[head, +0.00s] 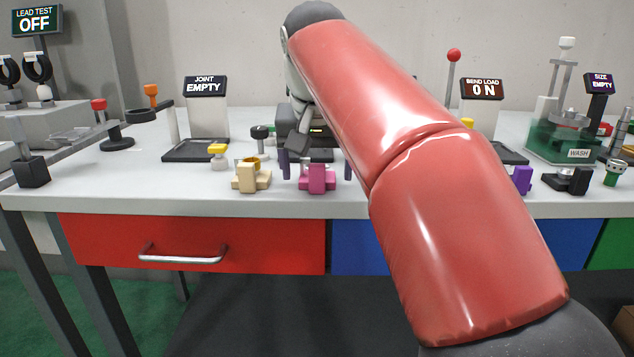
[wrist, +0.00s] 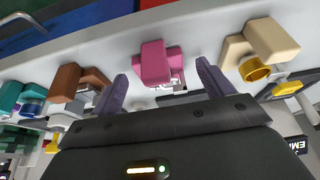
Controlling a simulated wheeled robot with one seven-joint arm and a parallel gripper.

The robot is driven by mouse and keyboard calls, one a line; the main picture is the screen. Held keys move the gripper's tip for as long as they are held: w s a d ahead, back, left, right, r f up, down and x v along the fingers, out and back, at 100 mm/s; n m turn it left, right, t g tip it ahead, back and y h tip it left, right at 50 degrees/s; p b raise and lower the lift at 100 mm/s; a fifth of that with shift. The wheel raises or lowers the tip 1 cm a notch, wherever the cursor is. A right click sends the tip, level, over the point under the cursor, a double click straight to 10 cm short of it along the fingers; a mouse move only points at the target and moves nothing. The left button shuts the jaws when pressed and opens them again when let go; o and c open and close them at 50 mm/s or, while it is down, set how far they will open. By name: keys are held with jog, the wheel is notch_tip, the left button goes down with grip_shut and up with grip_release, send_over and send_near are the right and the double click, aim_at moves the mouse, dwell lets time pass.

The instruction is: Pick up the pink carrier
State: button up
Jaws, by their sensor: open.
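The pink carrier (head: 317,178) stands on the white table near its front edge, above the seam between the red and blue drawers. In the wrist view the pink carrier (wrist: 154,63) lies ahead, between the lines of my two fingers. My gripper (head: 317,165) is open and empty, with a purple-grey finger on each side of the carrier in the head view. In the wrist view the fingertips of my gripper (wrist: 160,72) reach toward it with gaps on both sides. I cannot tell how far above the table they are.
A beige carrier (head: 248,178) with a yellow ring stands close to the left of the pink one. A brown carrier (wrist: 75,82) stands on the other side in the wrist view. A purple block (head: 522,180) is farther right. My arm hides the table's middle right.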

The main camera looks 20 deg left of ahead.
jog(key=shift+f, duration=0.25)
jog(key=shift+w, duration=0.1)
jog(key=c, duration=1.1)
